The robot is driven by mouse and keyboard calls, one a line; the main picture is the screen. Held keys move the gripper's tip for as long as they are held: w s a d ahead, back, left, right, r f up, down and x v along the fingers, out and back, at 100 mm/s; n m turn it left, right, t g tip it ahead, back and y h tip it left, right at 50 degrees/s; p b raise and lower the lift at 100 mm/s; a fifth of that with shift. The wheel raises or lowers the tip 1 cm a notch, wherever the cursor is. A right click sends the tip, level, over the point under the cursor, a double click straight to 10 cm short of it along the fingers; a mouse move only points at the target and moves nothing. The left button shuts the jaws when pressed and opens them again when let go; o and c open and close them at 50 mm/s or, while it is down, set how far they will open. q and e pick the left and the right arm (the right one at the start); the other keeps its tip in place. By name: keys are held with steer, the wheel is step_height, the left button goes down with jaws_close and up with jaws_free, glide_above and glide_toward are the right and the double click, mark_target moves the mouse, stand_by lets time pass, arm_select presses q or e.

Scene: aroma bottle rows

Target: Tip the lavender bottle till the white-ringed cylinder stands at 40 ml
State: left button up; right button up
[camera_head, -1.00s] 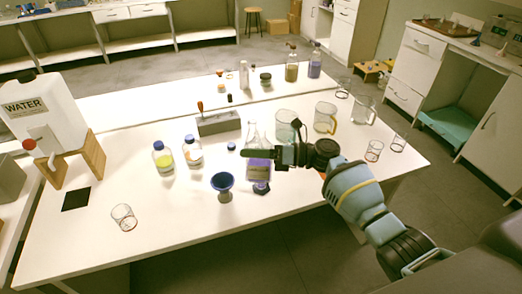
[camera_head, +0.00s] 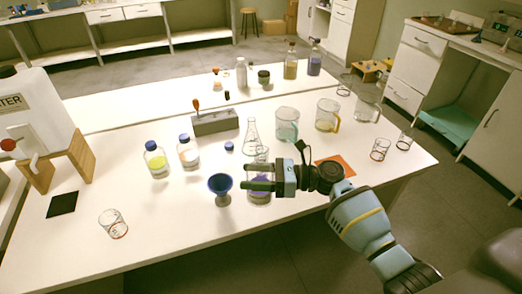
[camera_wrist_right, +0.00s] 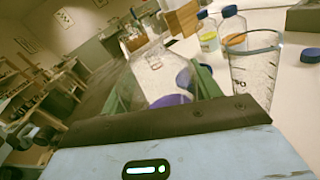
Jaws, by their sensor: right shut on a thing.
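My right gripper (camera_head: 256,188) is shut on the lavender bottle (camera_head: 259,199), a clear bottle holding purple liquid. It is close above or at the table; I cannot tell if the base touches. In the right wrist view the bottle (camera_wrist_right: 148,78) is between my green fingers, its neck uncapped. A tall clear graduated glass with a pale rim (camera_wrist_right: 236,74), apparently the white-ringed cylinder, stands beside it; its liquid level cannot be read. In the head view a clear rim (camera_head: 262,152) just behind the gripper may be this cylinder. My left gripper is not in view.
A blue funnel-shaped cup (camera_head: 220,184) stands just left of the gripper. A conical flask (camera_head: 252,136), a loose blue cap (camera_head: 229,147), two blue-capped bottles (camera_head: 156,163) and glass jugs (camera_head: 287,125) stand behind. The front left table is mostly clear around a small glass (camera_head: 113,223).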

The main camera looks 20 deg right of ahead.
steer(key=shift+r, duration=0.15)
steer(key=shift+s+a+f+n+b, duration=0.1)
steer(key=shift+s+f+n+b, duration=0.1)
steer(key=shift+f+n+b, duration=0.5)
steer(key=shift+s+a+f+n+b, duration=0.1)
steer(key=shift+s+f+n+b, duration=0.1)
steer(key=shift+f+n, duration=0.2)
steer(key=shift+s+f+n+b, duration=0.1)
steer(key=shift+f+n+b, duration=0.05)
steer(key=shift+f+n, duration=0.2)
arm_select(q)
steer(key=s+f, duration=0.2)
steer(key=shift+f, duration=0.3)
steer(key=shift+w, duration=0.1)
arm_select(e)
steer(key=shift+r, duration=0.1)
